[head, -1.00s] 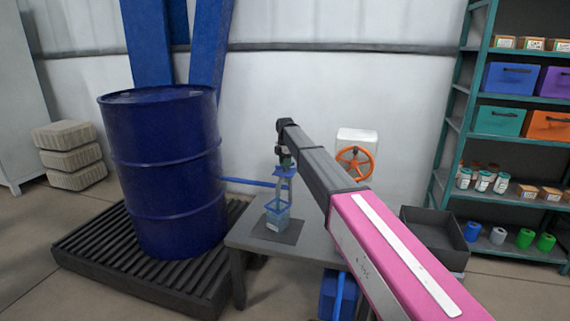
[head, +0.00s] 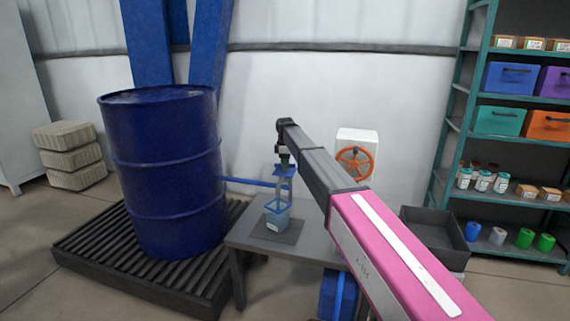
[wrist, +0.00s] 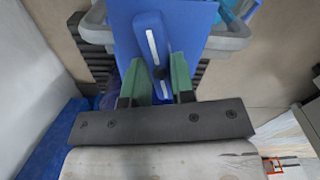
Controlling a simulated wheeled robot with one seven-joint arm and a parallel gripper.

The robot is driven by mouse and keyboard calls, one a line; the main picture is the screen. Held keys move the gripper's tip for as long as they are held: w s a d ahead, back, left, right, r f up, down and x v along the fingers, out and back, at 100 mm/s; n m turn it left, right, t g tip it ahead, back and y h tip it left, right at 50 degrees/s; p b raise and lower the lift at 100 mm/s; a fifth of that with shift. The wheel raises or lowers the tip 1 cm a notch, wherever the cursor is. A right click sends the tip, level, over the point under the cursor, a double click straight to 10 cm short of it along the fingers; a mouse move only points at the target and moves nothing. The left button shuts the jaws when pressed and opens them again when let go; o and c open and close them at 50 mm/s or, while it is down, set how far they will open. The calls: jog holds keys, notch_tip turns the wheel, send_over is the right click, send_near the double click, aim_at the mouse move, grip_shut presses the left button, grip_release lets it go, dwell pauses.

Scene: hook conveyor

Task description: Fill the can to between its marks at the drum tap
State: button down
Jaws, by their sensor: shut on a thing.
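The drum tap's blue pipe (head: 248,182) runs from the blue drum (head: 165,180) to this spot. In the wrist view my gripper's green fingers (wrist: 160,80) are shut on a blue handle (wrist: 152,45) with a white stripe, over a blue plate. I cannot tell whether handle and plate belong to tap or can. The can's marks and liquid level cannot be read.
A white box with an orange handwheel (head: 354,163) and a black open tray (head: 436,236) stand right of the can. The drum sits on a ribbed dark pallet (head: 85,240). Loaded green shelves (head: 452,130) stand at the right.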

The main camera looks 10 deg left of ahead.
jog(key=shift+m, duration=1)
jog(key=c, duration=1)
grip_release()
jog(key=shift+o, duration=0.2)
notch_tip(320, 180, up, 11)
jog(key=shift+f, duration=0.1)
